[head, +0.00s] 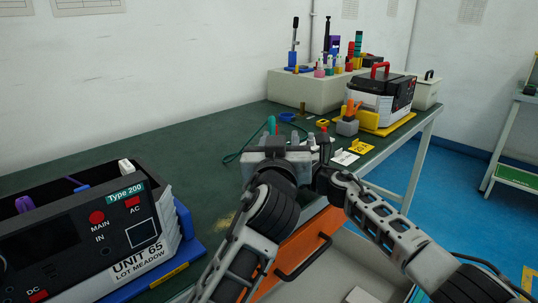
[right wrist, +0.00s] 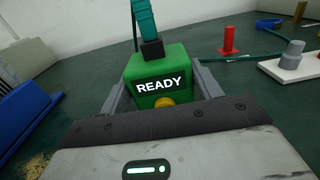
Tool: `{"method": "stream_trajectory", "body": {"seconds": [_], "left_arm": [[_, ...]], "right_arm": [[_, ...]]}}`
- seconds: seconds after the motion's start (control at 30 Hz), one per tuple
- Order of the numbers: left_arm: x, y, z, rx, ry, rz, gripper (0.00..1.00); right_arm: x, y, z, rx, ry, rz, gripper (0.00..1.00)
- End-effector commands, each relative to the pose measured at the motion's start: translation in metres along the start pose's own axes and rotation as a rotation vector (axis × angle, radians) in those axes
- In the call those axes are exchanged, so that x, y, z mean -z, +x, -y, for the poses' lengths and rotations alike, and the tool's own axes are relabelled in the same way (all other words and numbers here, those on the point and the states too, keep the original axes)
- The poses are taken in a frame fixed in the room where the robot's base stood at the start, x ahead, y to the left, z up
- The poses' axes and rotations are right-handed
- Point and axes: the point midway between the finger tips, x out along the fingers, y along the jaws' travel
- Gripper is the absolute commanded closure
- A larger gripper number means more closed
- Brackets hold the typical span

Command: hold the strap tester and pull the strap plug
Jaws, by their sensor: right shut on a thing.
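The strap tester (right wrist: 157,65) is a green box with a white READY label and a yellow button, seen in the right wrist view. My right gripper (right wrist: 163,88) is shut on it, one finger on each side. The strap plug (right wrist: 145,24), with a teal grip and black base, stands upright on top of the tester. The tester is hidden in the head view.
UNIT 65 (head: 133,240) sits on a blue base at the left of the green bench (head: 150,155). A second unit (head: 384,97) on a yellow base stands at the far right. A red peg (right wrist: 229,42) and a blue ring (head: 287,117) lie beyond. An orange drawer (head: 300,250) is below.

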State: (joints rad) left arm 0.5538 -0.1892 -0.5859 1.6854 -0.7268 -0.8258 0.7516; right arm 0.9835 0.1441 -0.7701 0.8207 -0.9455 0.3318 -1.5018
Motion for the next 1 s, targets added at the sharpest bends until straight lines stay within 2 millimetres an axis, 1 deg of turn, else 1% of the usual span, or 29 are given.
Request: {"method": "stream_trajectory", "body": {"seconds": [0.03, 0.1, 0.17, 0.27, 0.37, 0.7, 0.83, 1.0], "left_arm": [[-0.011, -0.002, 0.008, 0.021, 0.021, 0.027, 0.60], [-0.020, -0.004, 0.017, 0.041, 0.048, 0.053, 0.60], [-0.025, -0.004, 0.020, 0.051, 0.061, 0.066, 0.60], [-0.028, 0.001, 0.023, 0.058, 0.073, 0.074, 0.60], [-0.028, 0.014, 0.024, 0.058, 0.075, 0.073, 0.60], [-0.032, 0.078, 0.027, 0.057, 0.076, 0.071, 0.60], [-0.034, 0.096, 0.029, 0.057, 0.074, 0.073, 0.60], [-0.035, 0.110, 0.029, 0.056, 0.072, 0.072, 0.60]], "right_arm": [[0.001, 0.000, 0.000, -0.001, 0.000, -0.002, 0.65], [0.001, 0.000, 0.000, -0.001, 0.000, -0.002, 0.65], [0.001, 0.000, 0.000, -0.001, 0.000, -0.002, 0.65], [0.001, 0.000, 0.000, -0.001, 0.000, -0.002, 0.65], [0.001, 0.000, 0.000, -0.001, 0.000, -0.002, 0.65], [0.001, 0.000, 0.000, 0.000, 0.000, -0.002, 0.65], [0.001, 0.000, 0.000, 0.000, 0.000, -0.002, 0.65], [0.001, 0.000, 0.000, 0.000, 0.000, -0.002, 0.65]]}}
